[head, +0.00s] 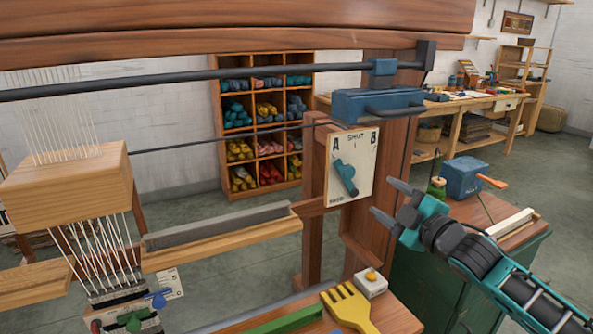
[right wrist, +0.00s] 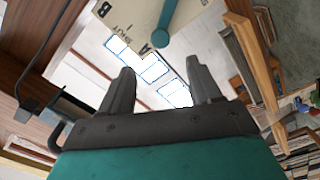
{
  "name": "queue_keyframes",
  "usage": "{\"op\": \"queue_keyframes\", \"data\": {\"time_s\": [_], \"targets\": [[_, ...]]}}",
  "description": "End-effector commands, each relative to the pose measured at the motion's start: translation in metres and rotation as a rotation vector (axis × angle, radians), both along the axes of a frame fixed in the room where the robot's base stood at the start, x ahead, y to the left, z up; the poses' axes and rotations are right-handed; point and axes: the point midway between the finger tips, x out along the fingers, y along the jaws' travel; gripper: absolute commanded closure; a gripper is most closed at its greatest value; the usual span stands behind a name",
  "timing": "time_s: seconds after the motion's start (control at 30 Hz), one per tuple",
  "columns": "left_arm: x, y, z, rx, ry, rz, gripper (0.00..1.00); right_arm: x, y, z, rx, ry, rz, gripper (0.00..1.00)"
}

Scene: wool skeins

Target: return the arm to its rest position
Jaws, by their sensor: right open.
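My right arm comes in from the right in the head view. Its gripper (head: 390,205) is open and empty, with its fingers spread in front of the wooden post. In the right wrist view the two dark fingers (right wrist: 158,88) stand apart with nothing between them. The plate marked A and B (head: 362,155) is on the post, to the left of the gripper and apart from it in the picture. Its teal lever (head: 345,177) slants down to the right. The lever also shows in the right wrist view (right wrist: 166,18). My left gripper is not in view.
A blue box-shaped part (head: 376,104) with a dark handle sits above the plate. A green cabinet (head: 450,275) with a blue device (head: 462,177) stands close to my right arm. A yellow comb (head: 350,308) and a white button box (head: 370,283) lie on the front bench.

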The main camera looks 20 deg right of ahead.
Motion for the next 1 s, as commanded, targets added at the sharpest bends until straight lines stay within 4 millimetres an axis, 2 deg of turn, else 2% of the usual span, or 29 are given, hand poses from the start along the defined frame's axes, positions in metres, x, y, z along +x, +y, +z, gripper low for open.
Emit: {"op": "queue_keyframes", "data": {"time_s": [0.13, 0.23, 0.37, 0.4, 0.5, 0.6, 0.7, 0.83, 1.0], "targets": [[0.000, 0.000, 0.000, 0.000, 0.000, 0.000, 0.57, -0.001, 0.002, -0.007, 0.013, 0.012, -0.001, 0.37], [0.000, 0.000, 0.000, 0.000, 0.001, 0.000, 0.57, -0.009, 0.011, -0.036, 0.073, 0.064, -0.004, 0.37], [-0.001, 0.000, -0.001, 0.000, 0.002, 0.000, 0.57, -0.034, 0.039, -0.109, 0.235, 0.193, -0.020, 0.37], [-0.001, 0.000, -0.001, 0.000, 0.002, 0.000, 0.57, -0.046, 0.052, -0.134, 0.295, 0.242, -0.029, 0.37], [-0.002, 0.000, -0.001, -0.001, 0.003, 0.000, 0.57, -0.082, 0.087, -0.193, 0.455, 0.367, -0.060, 0.37], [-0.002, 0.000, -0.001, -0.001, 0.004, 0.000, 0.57, -0.121, 0.126, -0.240, 0.607, 0.480, -0.098, 0.37], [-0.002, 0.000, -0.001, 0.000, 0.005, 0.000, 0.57, -0.155, 0.162, -0.271, 0.737, 0.572, -0.140, 0.37], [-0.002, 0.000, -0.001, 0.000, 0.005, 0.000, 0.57, -0.186, 0.194, -0.293, 0.852, 0.648, -0.182, 0.37], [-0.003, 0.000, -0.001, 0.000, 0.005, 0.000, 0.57, -0.200, 0.210, -0.301, 0.905, 0.682, -0.203, 0.37]]}}
